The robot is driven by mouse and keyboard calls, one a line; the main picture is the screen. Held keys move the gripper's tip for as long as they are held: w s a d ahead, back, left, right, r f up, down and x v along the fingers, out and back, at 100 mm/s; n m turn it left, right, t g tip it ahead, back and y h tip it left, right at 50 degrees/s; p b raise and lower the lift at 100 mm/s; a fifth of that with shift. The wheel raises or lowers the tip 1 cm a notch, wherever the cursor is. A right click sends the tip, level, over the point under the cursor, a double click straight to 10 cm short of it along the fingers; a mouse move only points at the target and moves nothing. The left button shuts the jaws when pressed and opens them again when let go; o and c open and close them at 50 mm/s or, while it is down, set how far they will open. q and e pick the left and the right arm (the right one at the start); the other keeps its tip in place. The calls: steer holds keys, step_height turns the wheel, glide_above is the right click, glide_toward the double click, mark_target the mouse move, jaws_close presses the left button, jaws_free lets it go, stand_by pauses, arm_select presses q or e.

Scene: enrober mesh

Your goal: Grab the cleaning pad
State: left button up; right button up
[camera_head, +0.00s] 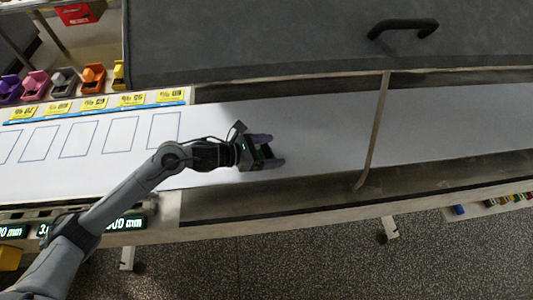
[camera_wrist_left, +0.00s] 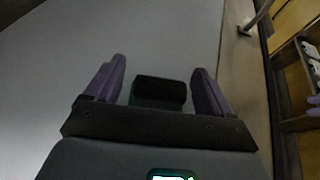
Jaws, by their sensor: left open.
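A small block, black on top with a green edge, sits between the fingers of my left gripper (camera_wrist_left: 160,82); I take it to be the cleaning pad (camera_wrist_left: 160,92). In the head view, my left gripper (camera_head: 271,150) is over the white belt, with its purple fingers pointing right. Its fingers are open, and narrow gaps show on both sides of the block in the left wrist view. The gripper body hides the block's near end. My right gripper is not in view.
A grey cover with a black handle (camera_head: 403,28) stands behind the white belt (camera_head: 320,125). A thin upright strip (camera_head: 375,130) crosses the belt to the right. Outlined rectangles lie left. Coloured bins (camera_head: 65,80) stand at the back left.

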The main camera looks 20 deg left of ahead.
arm_select(q)
steer(key=c, duration=1)
steer(key=shift+o, duration=0.2)
